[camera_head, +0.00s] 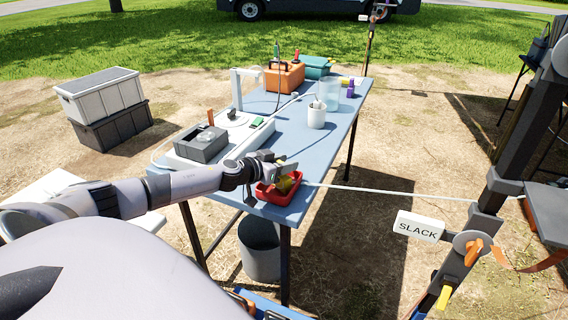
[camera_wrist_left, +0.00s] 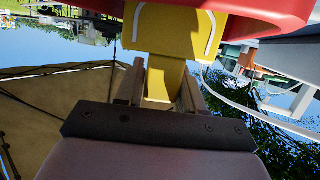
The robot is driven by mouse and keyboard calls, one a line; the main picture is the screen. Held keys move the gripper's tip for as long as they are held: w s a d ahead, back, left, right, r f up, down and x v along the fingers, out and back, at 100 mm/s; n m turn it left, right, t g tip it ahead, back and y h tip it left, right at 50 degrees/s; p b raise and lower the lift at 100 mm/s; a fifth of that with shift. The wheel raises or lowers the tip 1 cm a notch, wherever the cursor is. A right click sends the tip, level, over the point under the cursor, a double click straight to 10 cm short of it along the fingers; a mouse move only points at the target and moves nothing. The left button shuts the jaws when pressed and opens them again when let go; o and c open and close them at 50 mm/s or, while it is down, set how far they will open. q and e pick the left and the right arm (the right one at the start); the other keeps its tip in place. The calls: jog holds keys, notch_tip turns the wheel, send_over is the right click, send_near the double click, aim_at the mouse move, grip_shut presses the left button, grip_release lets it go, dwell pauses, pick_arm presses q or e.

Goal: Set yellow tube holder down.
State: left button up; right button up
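The yellow tube holder (camera_head: 285,186) is at the red tray (camera_head: 267,196) on the near right corner of the blue table. My left gripper (camera_head: 276,171) reaches over the tray, and its fingers are on the holder. In the left wrist view the yellow tube holder (camera_wrist_left: 172,32) has its narrow stem between the fingers of my left gripper (camera_wrist_left: 164,85), which look closed on it. The red tray (camera_wrist_left: 262,15) is right beside the holder there. Whether the holder's underside touches the tray is hidden. My right gripper is not in view.
The blue table (camera_head: 318,140) also carries a grey instrument box (camera_head: 201,144), a white cup (camera_head: 316,116), a clear beaker (camera_head: 330,94) and an orange case (camera_head: 284,78). A grey bucket (camera_head: 260,250) stands below. A pale line runs from the tray to a post with a SLACK sign (camera_head: 418,228).

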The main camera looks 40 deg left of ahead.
pick_arm(q)
jog(key=o, duration=0.3)
